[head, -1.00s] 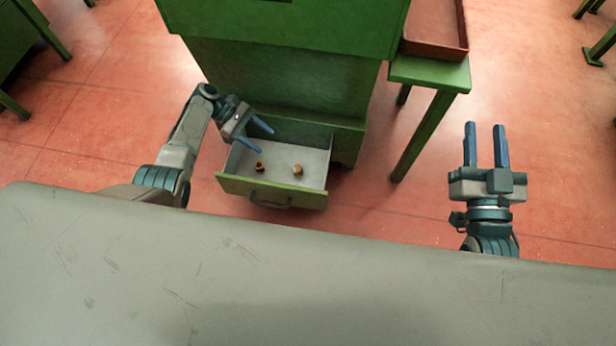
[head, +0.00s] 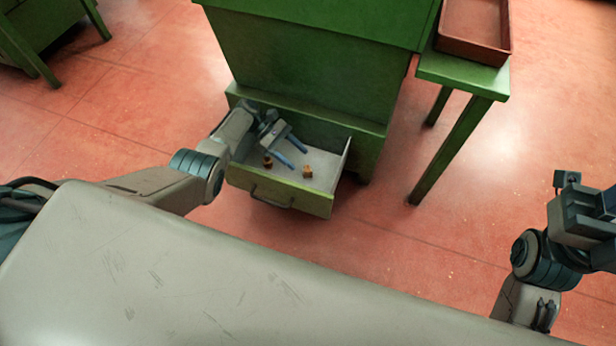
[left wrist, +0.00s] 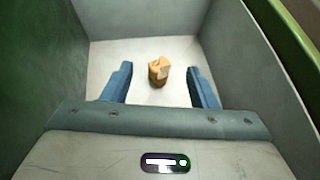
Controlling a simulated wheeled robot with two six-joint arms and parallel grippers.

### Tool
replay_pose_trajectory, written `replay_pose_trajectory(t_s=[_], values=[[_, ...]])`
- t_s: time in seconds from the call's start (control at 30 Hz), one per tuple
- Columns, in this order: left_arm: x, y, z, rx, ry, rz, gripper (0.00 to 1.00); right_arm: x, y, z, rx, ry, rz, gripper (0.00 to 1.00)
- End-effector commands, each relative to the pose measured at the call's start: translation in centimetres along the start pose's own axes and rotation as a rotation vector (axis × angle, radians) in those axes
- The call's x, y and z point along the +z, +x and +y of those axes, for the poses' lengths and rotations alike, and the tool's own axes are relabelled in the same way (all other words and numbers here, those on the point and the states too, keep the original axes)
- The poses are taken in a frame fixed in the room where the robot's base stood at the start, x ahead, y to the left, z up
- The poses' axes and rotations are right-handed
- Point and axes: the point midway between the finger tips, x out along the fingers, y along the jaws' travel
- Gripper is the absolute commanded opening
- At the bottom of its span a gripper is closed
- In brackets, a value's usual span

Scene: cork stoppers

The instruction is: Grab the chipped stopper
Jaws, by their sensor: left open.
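Two small brown cork stoppers lie in the open drawer (head: 322,206), a left one (head: 268,162) and a right one (head: 307,172). My left gripper (head: 298,159) is open inside the drawer, its blue fingers pointing toward the right stopper. In the left wrist view one stopper (left wrist: 159,73) stands on the pale drawer floor, ahead of and between the open fingers, touching neither. Its top shows a pale, uneven patch that looks like a chip. It appears to be the right stopper. My right gripper (head: 592,215) is cut off at the right edge; its fingers cannot be made out.
The drawer belongs to a green cabinet (head: 310,75); its walls stand close around my left gripper. A green side table (head: 463,75) with a reddish tray (head: 473,50) stands to the right. Red floor lies open between it and my right arm.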

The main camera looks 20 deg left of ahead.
Motion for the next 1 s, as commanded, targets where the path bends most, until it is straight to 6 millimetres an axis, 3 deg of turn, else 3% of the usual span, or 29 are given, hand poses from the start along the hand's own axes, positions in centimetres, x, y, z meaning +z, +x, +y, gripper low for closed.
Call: replay_pose_trajectory(t_s=[0.1,0.37,0.73,1.0], values=[[-1.3,0.7,0.0,0.0,0.0,0.0,0.53,0.1,-0.9,-0.1,0.01,-0.007,0.004,0.36],[-1.5,1.7,0.0,-0.001,0.001,0.0,0.53,0.1,-0.9,-0.1,0.013,-0.011,0.003,0.36],[-1.6,7.8,-0.1,-0.001,0.001,0.0,0.53,0.2,-1.8,-0.2,0.022,-0.02,0.008,0.36],[-1.4,8.3,0.0,0.0,0.001,0.001,0.53,0.2,-1.5,-0.1,0.03,-0.022,0.016,0.36]])
